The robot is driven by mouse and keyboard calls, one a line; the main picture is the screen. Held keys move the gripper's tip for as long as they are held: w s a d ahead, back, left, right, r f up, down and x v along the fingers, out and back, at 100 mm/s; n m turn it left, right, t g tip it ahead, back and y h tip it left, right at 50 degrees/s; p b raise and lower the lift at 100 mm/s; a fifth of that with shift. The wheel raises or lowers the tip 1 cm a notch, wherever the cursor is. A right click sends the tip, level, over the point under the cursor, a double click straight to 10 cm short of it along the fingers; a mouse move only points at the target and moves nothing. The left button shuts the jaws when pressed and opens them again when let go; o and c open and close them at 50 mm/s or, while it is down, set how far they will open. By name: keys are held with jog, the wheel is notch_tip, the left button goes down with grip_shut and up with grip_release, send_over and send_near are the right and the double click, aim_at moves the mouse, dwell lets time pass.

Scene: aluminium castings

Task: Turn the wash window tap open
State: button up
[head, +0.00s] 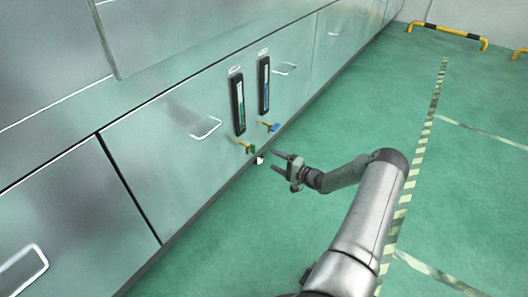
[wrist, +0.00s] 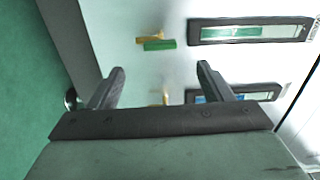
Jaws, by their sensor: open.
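Two small brass taps stick out of the metal cabinet front. One has a green handle (head: 248,147) and sits below the left gauge; the other has a blue handle (head: 271,127) below the right gauge. I cannot read which is the wash window tap. My gripper (head: 278,164) is open and empty, to the right of the green tap and apart from it. In the wrist view, the green handle (wrist: 160,45) lies beyond and between the fingertips (wrist: 160,70). The other tap's brass body (wrist: 160,97) shows between the fingers, partly hidden by my gripper.
The left gauge (head: 238,107) and right gauge (head: 264,85) are dark upright frames on the cabinet. Drawer handles (head: 207,129) project nearby. Green floor (head: 470,190) to the right is clear, with striped tape.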

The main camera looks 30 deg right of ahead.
jog(key=p+v, duration=0.1)
jog(key=v, duration=0.6)
dwell(0.3)
